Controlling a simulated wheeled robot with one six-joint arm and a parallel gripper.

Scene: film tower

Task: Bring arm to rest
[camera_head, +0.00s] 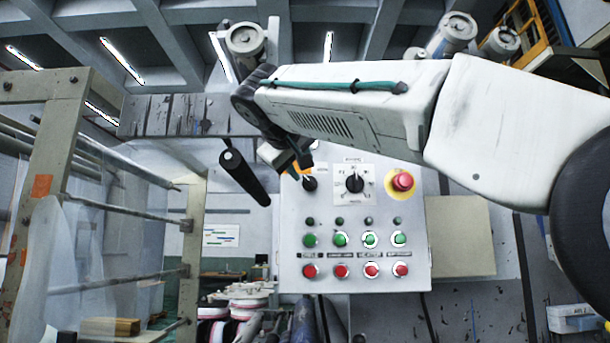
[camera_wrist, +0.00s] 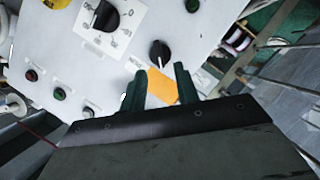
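My arm reaches in from the right in the head view, in front of the upper part of a light grey control panel (camera_head: 352,272). My gripper (camera_head: 300,165) is near the panel's upper left corner, partly hidden behind my own wrist. In the wrist view, the two dark green fingers of my gripper (camera_wrist: 159,76) stand apart with nothing held between them. An orange label (camera_wrist: 161,87) on the panel shows through the gap. A small black knob (camera_wrist: 159,53) is just beyond the fingertips. I cannot tell whether the fingers touch the panel.
The panel carries a larger black selector (camera_head: 355,183), a red emergency button (camera_head: 402,181), and rows of green buttons (camera_head: 340,239) and red buttons (camera_head: 341,271). A beige frame with rollers (camera_head: 130,215) stands at left. A beige box (camera_head: 460,236) is right of the panel.

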